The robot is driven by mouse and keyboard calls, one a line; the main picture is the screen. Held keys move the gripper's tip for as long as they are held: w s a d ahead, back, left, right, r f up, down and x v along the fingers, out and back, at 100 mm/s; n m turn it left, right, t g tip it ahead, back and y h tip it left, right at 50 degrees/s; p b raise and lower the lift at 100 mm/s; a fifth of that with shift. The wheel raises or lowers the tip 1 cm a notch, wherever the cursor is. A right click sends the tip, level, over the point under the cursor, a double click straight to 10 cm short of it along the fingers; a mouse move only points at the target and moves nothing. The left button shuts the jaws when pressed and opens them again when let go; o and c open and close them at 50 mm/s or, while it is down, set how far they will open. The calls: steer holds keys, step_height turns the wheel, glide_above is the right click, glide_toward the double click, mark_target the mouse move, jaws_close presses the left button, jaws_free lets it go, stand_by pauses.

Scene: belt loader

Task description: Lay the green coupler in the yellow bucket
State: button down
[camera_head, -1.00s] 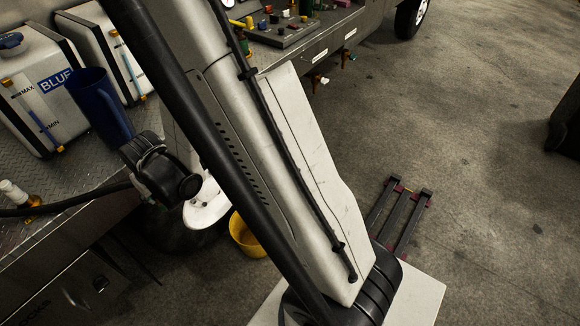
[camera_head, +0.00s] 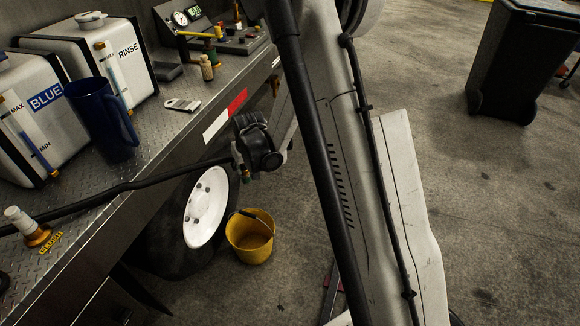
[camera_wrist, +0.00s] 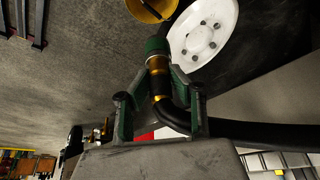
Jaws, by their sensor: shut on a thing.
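The green coupler (camera_wrist: 156,46) has a gold collar and sits on the end of a black hose. My gripper (camera_wrist: 160,88) is shut on it around the collar, and the green end sticks out past the fingers. In the head view my gripper (camera_head: 258,158) hangs beside the truck bed's edge, above the floor, and mostly hides the coupler. The yellow bucket (camera_head: 250,248) stands upright on the floor below my gripper, its handle across the rim. In the wrist view the bucket (camera_wrist: 150,8) is cut off at the top edge, past the coupler and apart from it.
The black hose (camera_head: 130,186) runs left over the truck bed. A white-rimmed wheel (camera_head: 206,208) stands just left of the bucket. A blue jug (camera_head: 105,118) and white tanks (camera_head: 95,62) stand on the bed. A dark bin (camera_head: 518,60) is at the upper right.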

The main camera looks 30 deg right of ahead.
steer(key=w+d+f+b, duration=2.3)
steer(key=w+d+f, duration=0.4)
steer(key=d+f, duration=0.3)
steer(key=s+a+f, duration=0.1)
steer(key=s+a, duration=0.5)
steer(key=a, duration=0.5)
steer(key=s+a, duration=0.5)
steer(key=a, duration=0.6)
steer(key=s+a+f, duration=0.1)
steer(key=s+a, duration=0.5)
steer(key=a, duration=0.5)
step_height(320, 180, down, 23)
steer(key=shift+d, duration=0.1)
steer(key=c, duration=1.5)
jaws_free()
steer(key=v, duration=1.2)
